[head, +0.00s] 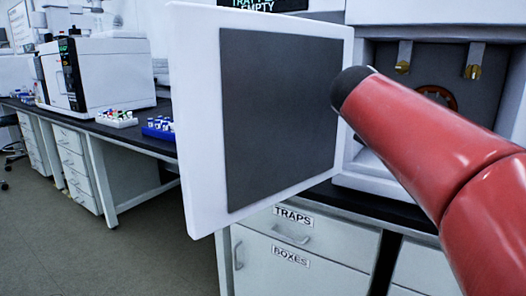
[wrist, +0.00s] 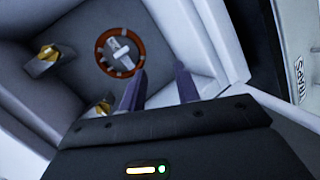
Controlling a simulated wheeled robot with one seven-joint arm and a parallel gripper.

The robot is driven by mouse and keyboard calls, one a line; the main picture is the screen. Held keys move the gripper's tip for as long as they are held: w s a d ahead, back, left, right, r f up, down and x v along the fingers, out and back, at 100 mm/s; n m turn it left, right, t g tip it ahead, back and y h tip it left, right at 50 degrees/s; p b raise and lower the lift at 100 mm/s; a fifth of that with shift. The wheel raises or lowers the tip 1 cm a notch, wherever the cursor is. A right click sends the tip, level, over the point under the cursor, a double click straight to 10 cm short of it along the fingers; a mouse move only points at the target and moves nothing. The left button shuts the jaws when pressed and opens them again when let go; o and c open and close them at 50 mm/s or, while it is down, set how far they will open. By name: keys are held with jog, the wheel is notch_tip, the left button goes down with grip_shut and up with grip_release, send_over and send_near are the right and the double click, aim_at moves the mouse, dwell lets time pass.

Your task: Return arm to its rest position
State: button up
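My gripper (wrist: 160,82) shows in the wrist view with its two purple fingers apart and nothing between them. It points into the white-walled chamber of an instrument (head: 435,20). A round orange-brown coil (wrist: 120,50) with a pale centre piece is at the chamber's back, beyond the fingertips and apart from them. In the head view, my red arm reaches from the right across the chamber opening. The gripper itself is hidden there, and the coil (head: 437,96) is partly covered by my arm.
The instrument's white door (head: 280,115) with a dark inner panel stands wide open, close to my arm. Brass fittings (head: 403,68) hang inside the chamber. Drawers marked TRAPS (head: 294,217) and BOXES are below.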

jog(key=s+a+f+m+g+y, duration=0.1)
jog(key=s+a+f+y, duration=0.3)
jog(key=s+f, duration=0.8)
jog(key=s+a+f+m+g+y, duration=0.2)
jog(key=s+a+f+m+y, duration=0.2)
jog(key=s+a+f, duration=0.4)
jog(key=s+f+y, duration=0.1)
jog(key=s+f, duration=0.3)
jog(key=f, duration=0.3)
jog(key=shift+f+m+p, duration=0.3)
jog(key=shift+f+p, duration=0.05)
jog(key=shift+f, duration=0.05)
